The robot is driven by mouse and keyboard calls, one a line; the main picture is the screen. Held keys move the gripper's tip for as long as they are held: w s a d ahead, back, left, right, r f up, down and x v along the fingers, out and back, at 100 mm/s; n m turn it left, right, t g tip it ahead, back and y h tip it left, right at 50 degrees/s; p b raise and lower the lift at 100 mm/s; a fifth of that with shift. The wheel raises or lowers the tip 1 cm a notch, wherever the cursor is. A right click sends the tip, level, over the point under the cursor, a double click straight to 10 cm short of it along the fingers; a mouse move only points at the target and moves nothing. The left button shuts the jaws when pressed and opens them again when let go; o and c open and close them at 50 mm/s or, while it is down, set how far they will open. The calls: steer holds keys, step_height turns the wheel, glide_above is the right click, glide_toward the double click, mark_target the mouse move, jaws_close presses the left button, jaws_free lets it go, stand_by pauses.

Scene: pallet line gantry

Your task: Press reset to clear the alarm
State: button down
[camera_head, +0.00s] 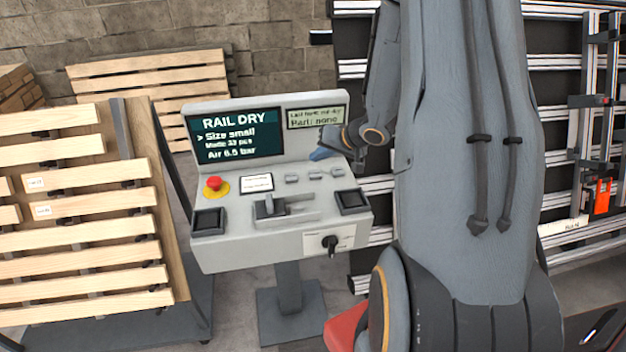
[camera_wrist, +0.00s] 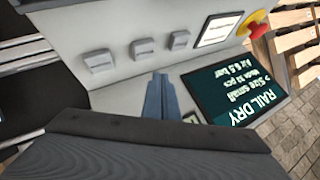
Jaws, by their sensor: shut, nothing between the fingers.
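The grey control console (camera_head: 240,245) stands mid-left in the head view. Its main screen (camera_head: 235,137) reads "RAIL DRY", "Size small" and "Air 6.5 bar". A smaller display (camera_head: 316,117) reads "Part: none". A row of three small grey buttons (camera_head: 315,176) lies on the panel; their labels cannot be read. The buttons also show in the wrist view (camera_wrist: 142,48). My gripper (camera_head: 319,154) is shut and empty, its tip close above the panel near the buttons. In the wrist view the shut fingers (camera_wrist: 161,88) point at the panel between the buttons and the screen, apparently not on a button.
A red mushroom button (camera_head: 213,183) on a yellow base, a white label (camera_head: 257,183), a lever (camera_head: 270,206), two black pads and a rotary switch (camera_head: 330,242) share the console. Wooden slat pallets (camera_head: 80,225) stand left. A dark rack with rails (camera_head: 580,120) stands right.

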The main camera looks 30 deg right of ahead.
mark_target(310, 171)
steer(key=shift+f+b, duration=0.3)
steer(key=shift+f, duration=1.15)
steer(key=shift+f, duration=0.1)
stand_by(0.9)
steer(key=shift+f, duration=0.25)
steer(key=shift+f, duration=0.45)
stand_by(0.7)
stand_by(0.3)
steer(key=shift+r+p, duration=0.85)
steer(key=shift+p, duration=0.4)
step_height(310, 171, up, 5)
steer(key=p, duration=0.5)
steer(key=shift+p, duration=0.4)
